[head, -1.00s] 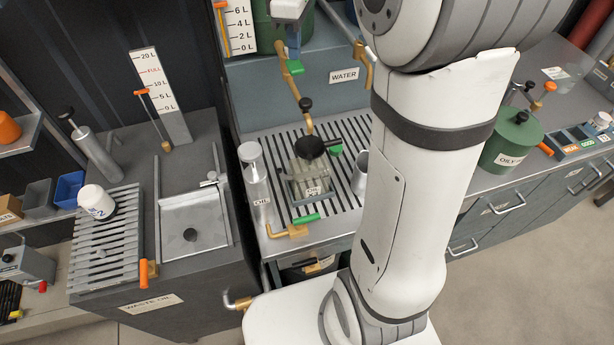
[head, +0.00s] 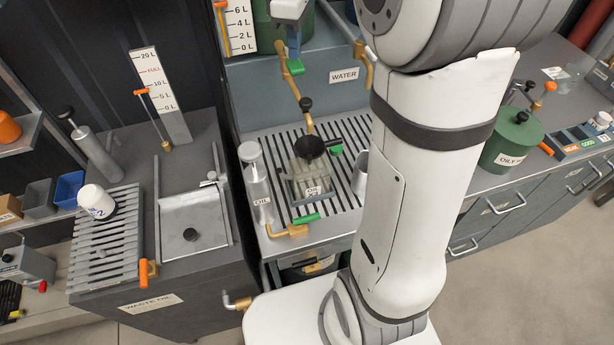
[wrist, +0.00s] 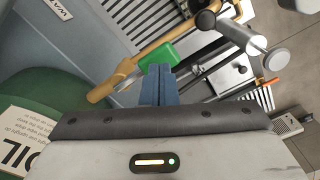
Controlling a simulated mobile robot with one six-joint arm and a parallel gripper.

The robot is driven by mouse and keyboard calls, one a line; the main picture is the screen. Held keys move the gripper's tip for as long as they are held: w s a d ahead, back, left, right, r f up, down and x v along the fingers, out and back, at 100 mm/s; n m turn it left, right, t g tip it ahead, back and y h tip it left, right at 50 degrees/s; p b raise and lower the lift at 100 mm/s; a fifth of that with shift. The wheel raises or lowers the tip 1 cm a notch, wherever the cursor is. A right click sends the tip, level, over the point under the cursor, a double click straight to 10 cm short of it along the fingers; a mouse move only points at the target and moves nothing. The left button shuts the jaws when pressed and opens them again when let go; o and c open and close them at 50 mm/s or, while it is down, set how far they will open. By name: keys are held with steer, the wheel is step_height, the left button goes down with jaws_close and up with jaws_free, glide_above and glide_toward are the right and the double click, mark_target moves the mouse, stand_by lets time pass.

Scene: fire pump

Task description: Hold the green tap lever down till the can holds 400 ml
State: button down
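The green tap lever (head: 295,67) sits on a brass tap pipe at the top middle of the head view. It also shows in the wrist view (wrist: 160,60), beside the pipe. My gripper (head: 292,47) is just above the lever, and its two blue fingers (wrist: 158,84) look closed together in the wrist view, with nothing visible between them. Fingertips and lever overlap there; I cannot tell if they touch. A pale, boxy labelled can (head: 312,188) stands on the slatted grate below the tap, with a black funnel (head: 310,147) in its top. Its liquid level cannot be read.
A silver oil cylinder (head: 256,185) stands left of the can and a metal cup (head: 360,175) right of it. Other green levers are at the grate front (head: 306,220) and near the funnel (head: 336,150). My arm hides the bench's middle right.

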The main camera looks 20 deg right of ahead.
mark_target(295, 64)
steer(key=shift+f, duration=0.2)
steer(key=shift+f+b, duration=1.05)
steer(key=shift+f, duration=0.45)
stand_by(6.3)
